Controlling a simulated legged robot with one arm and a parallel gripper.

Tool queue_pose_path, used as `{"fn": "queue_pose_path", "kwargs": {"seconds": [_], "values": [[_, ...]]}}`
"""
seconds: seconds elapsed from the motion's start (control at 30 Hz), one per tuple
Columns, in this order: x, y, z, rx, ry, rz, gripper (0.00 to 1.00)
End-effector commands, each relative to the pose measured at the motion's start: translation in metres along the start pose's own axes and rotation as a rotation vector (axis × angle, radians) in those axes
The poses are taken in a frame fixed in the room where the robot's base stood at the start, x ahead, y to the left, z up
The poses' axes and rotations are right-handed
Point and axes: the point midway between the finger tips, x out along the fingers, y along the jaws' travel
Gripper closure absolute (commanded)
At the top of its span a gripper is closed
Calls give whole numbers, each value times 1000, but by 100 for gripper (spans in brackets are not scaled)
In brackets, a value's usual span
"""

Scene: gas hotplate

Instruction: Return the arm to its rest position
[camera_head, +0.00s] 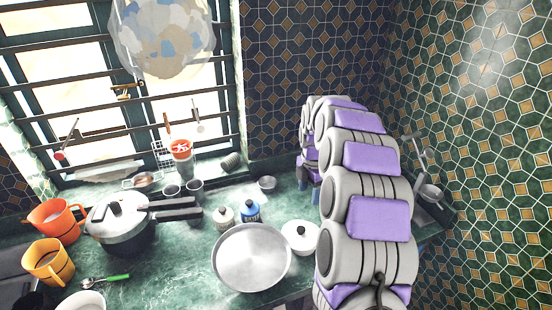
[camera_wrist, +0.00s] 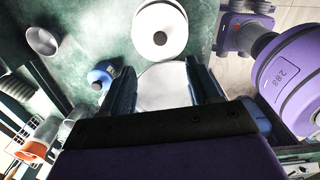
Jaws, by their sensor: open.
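My arm, grey with purple pads, rises at the right of the head view and bends toward the counter's back. My gripper shows in the wrist view (camera_wrist: 160,68) with its two dark fingers spread apart and nothing held between them. In the head view its end is mostly hidden behind my arm. A shiny round metal pan (camera_head: 252,258) sits on the green counter; in the wrist view the pan (camera_wrist: 165,88) shows past the fingers.
A blue bottle (camera_head: 250,212), a cream jar (camera_head: 223,217) and a small metal bowl (camera_head: 266,184) stand behind the pan. A pressure cooker (camera_head: 120,222) and orange mugs (camera_head: 48,262) are at left. A barred window and tiled walls close off the back and right.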

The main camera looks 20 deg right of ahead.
Motion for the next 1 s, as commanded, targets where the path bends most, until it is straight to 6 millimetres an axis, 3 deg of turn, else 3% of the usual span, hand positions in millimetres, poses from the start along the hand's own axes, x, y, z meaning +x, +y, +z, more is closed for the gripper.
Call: {"fn": "queue_pose_path", "kwargs": {"seconds": [0.17,0.37,0.6,1.0], "values": [[-4,-4,-4,22,4,1,38],[-31,-31,-52,191,17,-6,38],[-60,-91,-120,506,22,-43,38],[-76,-219,-194,1079,-23,-99,38]]}}
